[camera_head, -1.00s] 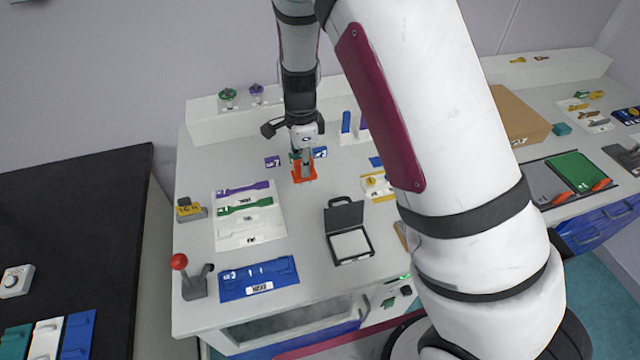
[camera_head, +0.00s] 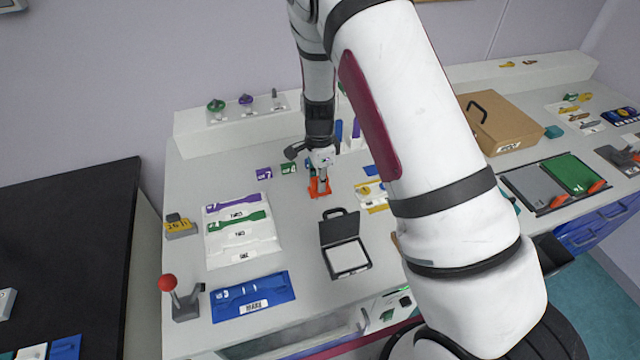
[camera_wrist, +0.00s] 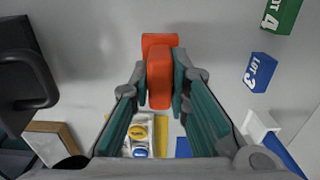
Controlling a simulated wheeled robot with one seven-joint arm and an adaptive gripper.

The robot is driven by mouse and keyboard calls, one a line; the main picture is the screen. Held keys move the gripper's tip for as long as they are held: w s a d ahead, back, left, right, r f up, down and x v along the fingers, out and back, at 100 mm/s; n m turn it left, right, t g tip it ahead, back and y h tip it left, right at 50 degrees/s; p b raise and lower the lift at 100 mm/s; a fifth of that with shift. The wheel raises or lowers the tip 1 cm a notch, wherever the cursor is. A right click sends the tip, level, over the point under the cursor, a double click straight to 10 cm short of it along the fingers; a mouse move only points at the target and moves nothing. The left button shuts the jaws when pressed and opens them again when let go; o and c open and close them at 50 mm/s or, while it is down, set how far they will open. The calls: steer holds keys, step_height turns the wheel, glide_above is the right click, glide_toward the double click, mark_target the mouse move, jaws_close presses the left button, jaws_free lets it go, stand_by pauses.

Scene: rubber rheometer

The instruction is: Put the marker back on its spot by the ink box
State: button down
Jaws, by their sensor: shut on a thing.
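The marker, which I take to be the orange-red piece (camera_head: 319,188), is between the fingers of my gripper (camera_head: 322,182). In the wrist view the marker (camera_wrist: 160,82) is a blocky upright grip with a wider part at its far end, and my gripper's teal-padded fingers (camera_wrist: 160,85) close on it from both sides. I cannot tell whether its bottom touches the table. The ink box, seemingly the open black case with a white pad (camera_head: 347,258), stands nearer the front and slightly right of my gripper. In the wrist view a black case part (camera_wrist: 22,85) shows at left.
A white board with coloured strips (camera_head: 243,250) and a blue tray (camera_head: 254,297) lie front left. A yellow-and-white item (camera_head: 371,190) lies close at right. Bare table separates gripper and case.

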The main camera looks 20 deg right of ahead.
steer(key=shift+f, duration=0.8)
steer(key=shift+f, duration=0.2)
steer(key=c, duration=1.5)
jaws_free()
steer(key=shift+c, duration=0.2)
steer(key=shift+r, duration=0.1)
